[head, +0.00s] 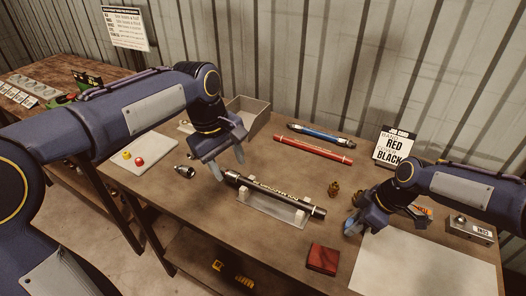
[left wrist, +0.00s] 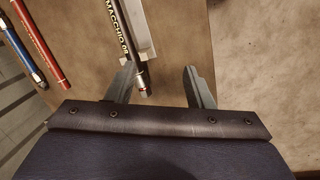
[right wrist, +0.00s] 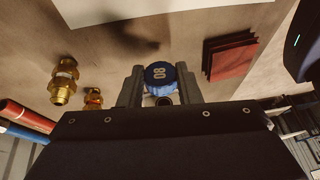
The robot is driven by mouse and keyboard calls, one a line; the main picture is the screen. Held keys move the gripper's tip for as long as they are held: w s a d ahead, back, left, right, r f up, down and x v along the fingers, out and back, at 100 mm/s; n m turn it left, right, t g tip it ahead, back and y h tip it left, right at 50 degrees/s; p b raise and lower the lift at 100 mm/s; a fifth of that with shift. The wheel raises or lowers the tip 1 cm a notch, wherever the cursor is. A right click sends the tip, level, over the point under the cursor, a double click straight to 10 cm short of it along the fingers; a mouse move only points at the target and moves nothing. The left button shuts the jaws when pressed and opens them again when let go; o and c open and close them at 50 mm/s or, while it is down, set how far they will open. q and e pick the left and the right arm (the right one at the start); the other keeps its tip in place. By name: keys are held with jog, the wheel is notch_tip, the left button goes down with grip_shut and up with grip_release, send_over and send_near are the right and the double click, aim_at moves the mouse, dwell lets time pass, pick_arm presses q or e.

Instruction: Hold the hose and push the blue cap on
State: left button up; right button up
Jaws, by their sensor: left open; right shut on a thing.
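The black hose (head: 272,193) with white lettering lies in a pale cradle (head: 262,213) mid-table. In the left wrist view the hose (left wrist: 122,42) has a metallic end that reaches between the fingers, closer to the left one. My left gripper (head: 226,166) is open above that end; whether it touches the hose I cannot tell. My right gripper (right wrist: 159,70) is shut on the blue cap (right wrist: 160,74), marked 08. In the head view my right gripper (head: 360,222) is low over the table, right of the hose and apart from it.
A blue hose (head: 318,132) and a red hose (head: 312,149) lie behind. Brass fittings (head: 333,188), a dark red stack (head: 323,259) and a white sheet (head: 420,266) are at the right. A grey bin (head: 248,112) and a sign (head: 395,146) stand at the back.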

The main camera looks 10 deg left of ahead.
aim_at(263, 186)
pick_arm(q)
jog(key=w+d+f+n+g+y, duration=0.1)
jog(key=w+d+f+n+y, duration=0.2)
jog(key=w+d, duration=0.4)
jog(key=shift+n+h, duration=0.6)
jog(key=f, duration=0.4)
jog(key=w+f, duration=0.1)
jog(key=f, duration=0.6)
jog(key=shift+w+a+f, duration=0.15)
jog(key=shift+a+f, duration=0.2)
jog(key=shift+a, duration=0.05)
jog(key=shift+c, duration=0.2)
grip_shut()
